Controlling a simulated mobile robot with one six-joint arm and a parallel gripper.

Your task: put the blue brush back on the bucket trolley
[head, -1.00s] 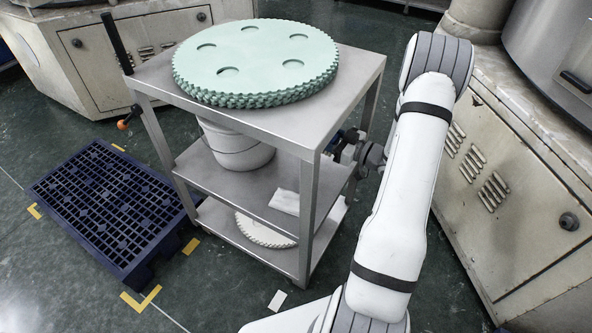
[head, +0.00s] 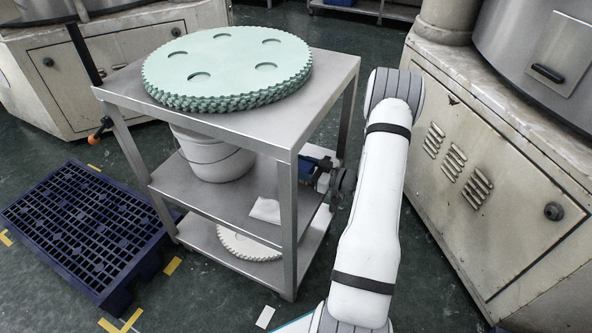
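The bucket trolley (head: 229,206) is a grey metal cart with three levels. A white bucket (head: 215,158) with a wire handle stands on its middle shelf. My gripper (head: 326,178) is low at the trolley's right side, near the middle shelf's height. It is small and dark here, partly hidden by the trolley's front right leg and my wrist. A blue piece (head: 316,163), perhaps the blue brush, shows right at the gripper, under the top's edge. I cannot see whether the fingers are closed on it, or whether it touches the shelf.
Green toothed discs (head: 228,62) are stacked on the trolley's top. A white cloth or paper (head: 266,210) lies on the middle shelf, and a pale toothed disc (head: 247,244) on the lower one. A blue pallet (head: 82,228) lies left. A beige machine cabinet (head: 468,178) stands close on the right.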

